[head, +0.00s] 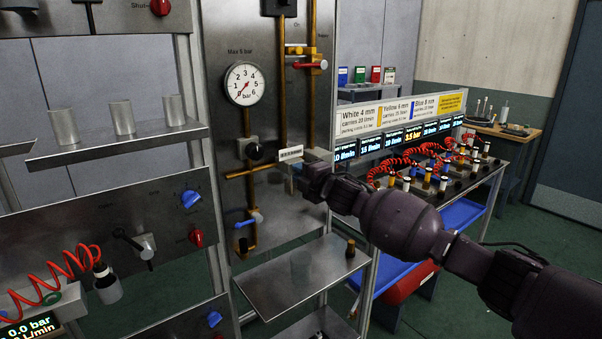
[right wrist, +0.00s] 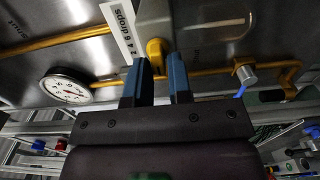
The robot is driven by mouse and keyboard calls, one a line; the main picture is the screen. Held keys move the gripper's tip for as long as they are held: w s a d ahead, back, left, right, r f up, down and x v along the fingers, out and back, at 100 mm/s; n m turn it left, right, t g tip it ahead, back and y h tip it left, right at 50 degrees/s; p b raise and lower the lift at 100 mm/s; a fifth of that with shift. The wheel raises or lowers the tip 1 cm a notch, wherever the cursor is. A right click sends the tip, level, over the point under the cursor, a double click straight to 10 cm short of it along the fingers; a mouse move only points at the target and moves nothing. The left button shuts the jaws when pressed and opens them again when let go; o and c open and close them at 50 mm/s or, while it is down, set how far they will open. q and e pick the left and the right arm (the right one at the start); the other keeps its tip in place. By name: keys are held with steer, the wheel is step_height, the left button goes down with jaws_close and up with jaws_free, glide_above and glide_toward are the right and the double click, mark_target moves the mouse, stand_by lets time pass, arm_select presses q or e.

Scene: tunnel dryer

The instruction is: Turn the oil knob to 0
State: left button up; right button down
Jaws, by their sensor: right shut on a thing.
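My right gripper (head: 300,180) reaches in from the right to the metal panel, just below a small white label (head: 290,153). In the right wrist view the label (right wrist: 118,32) reads "2 4 6 drops". There the blue-grey fingers (right wrist: 162,82) are close together at a yellow fitting (right wrist: 157,52) beside the label. They are shut on what I take to be the oil knob, which is mostly hidden between the fingers, so its setting cannot be read. My left gripper is not in view.
Yellow pipes (head: 250,172) and a blue-handled valve (head: 248,220) are close by. A metal shelf (head: 300,275) juts out below. A bench with red coiled hoses (head: 425,155) stands at right.

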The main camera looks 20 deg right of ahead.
steer(key=c, duration=1.1)
jaws_free()
steer(key=shift+s, duration=0.1)
steer(key=b+v, duration=0.1)
steer(key=v, duration=0.9)
steer(key=shift+s+b, duration=0.3)
steer(key=shift+b, duration=0.05)
steer(key=shift+d, duration=0.1)
